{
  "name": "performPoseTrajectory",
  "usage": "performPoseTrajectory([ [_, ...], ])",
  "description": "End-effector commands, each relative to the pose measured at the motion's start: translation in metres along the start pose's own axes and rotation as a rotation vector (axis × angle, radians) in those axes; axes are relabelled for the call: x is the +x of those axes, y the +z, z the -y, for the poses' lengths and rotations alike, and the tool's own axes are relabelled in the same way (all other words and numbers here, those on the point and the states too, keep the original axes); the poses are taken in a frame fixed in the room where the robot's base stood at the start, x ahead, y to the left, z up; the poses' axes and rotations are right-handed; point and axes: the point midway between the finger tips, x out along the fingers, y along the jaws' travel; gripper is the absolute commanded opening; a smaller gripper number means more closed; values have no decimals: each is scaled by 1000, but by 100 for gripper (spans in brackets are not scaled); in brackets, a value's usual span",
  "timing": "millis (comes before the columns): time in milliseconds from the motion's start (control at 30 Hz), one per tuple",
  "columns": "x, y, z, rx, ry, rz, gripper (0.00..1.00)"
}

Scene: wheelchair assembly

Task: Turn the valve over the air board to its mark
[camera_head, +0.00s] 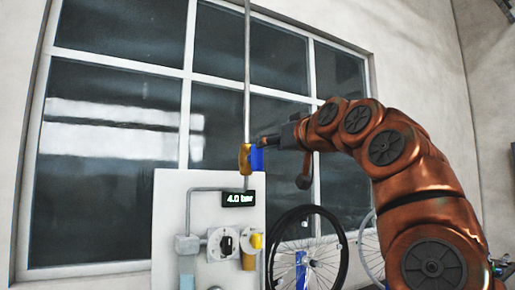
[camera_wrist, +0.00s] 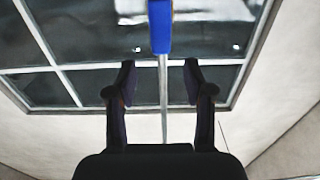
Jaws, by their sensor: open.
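The valve (camera_head: 245,159) has a yellow-brass body on a thin vertical pipe above the white air board (camera_head: 170,225). Its blue handle (camera_head: 257,158) sits at the body's right side and looks roughly in line with the pipe. My gripper (camera_head: 267,138) is just right of the valve, near the top of the handle. In the wrist view, my gripper (camera_wrist: 160,74) has its two fingers spread, with the pipe showing between them. The blue handle (camera_wrist: 160,28) appears beyond the fingertips, and no contact is visible. I cannot make out the mark.
A black-rimmed wheel (camera_head: 340,250) stands right of the board. A large window (camera_head: 120,130) is behind. The space around the pipe is clear.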

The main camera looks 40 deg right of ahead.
Motion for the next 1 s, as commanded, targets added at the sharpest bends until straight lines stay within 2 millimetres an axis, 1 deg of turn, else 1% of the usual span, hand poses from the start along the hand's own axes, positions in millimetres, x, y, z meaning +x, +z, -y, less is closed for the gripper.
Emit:
performPoseTrajectory([
  [167, 17, -2, 1, 0, -2, 1, 52],
  [400, 53, -1, 2, -2, -3, 4, 52],
  [533, 68, -1, 2, -1, -3, 5, 52],
  [667, 74, 1, 2, -1, -3, 4, 52],
  [867, 74, 1, 1, -1, -2, 2, 52],
  [900, 74, 1, 1, -1, -2, 2, 51],
  [1000, 74, 1, 1, -1, -2, 2, 41],
])
